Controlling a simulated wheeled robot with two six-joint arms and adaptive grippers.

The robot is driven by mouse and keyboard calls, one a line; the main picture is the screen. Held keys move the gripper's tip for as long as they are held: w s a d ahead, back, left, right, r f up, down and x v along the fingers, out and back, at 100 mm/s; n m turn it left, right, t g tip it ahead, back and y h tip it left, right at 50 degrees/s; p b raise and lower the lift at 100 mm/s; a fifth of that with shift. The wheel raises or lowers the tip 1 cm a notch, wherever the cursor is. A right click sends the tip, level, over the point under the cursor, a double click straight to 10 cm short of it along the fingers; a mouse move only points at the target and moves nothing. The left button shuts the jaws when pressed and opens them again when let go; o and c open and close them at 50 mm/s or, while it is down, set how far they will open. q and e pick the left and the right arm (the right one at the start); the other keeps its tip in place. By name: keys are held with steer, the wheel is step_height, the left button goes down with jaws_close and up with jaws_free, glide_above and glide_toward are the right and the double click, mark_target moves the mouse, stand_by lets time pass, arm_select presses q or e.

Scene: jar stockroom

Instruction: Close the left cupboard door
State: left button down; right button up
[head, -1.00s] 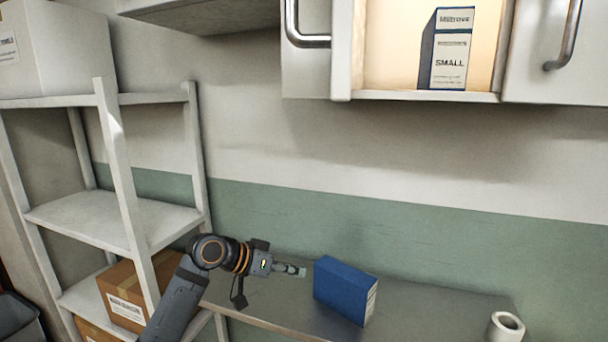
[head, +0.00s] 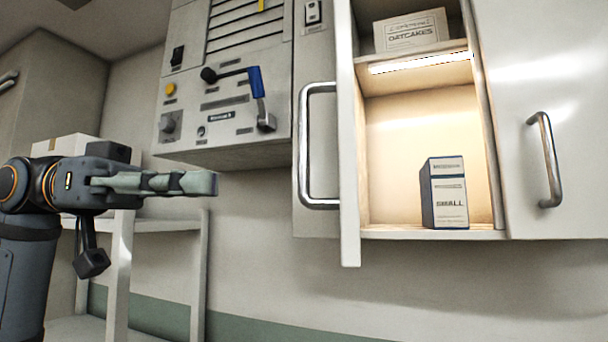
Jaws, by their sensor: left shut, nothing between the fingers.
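The left cupboard door (head: 349,150) stands open, swung out towards me and seen nearly edge-on. Its silver bar handle (head: 302,145) sticks out to the left from its outer face. The cupboard's lit inside (head: 395,150) shows to the right of the door. My left gripper (head: 214,183) is shut and empty, pointing right. In the picture it is left of the handle, with a clear gap between them. My right gripper is not in view.
A box marked SMALL (head: 449,203) stands inside the cupboard, with an oatcakes box (head: 412,32) on the shelf above. The right door (head: 515,90) is shut. A control panel with a blue-handled lever (head: 256,84) hangs left of the cupboard. White shelving (head: 120,270) stands lower left.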

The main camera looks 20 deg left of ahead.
mark_target(303, 182)
arm_select(q)
steer(key=d+p, duration=0.1)
steer(key=d, duration=0.3)
steer(key=w+d+p, duration=0.1)
steer(key=d+p, duration=0.1)
steer(key=d, duration=0.1)
steer(key=d+p, duration=0.2)
steer(key=d, duration=0.2)
steer(key=shift+w+d, duration=0.3)
steer(key=shift+w, duration=0.1)
steer(key=shift+a, duration=0.1)
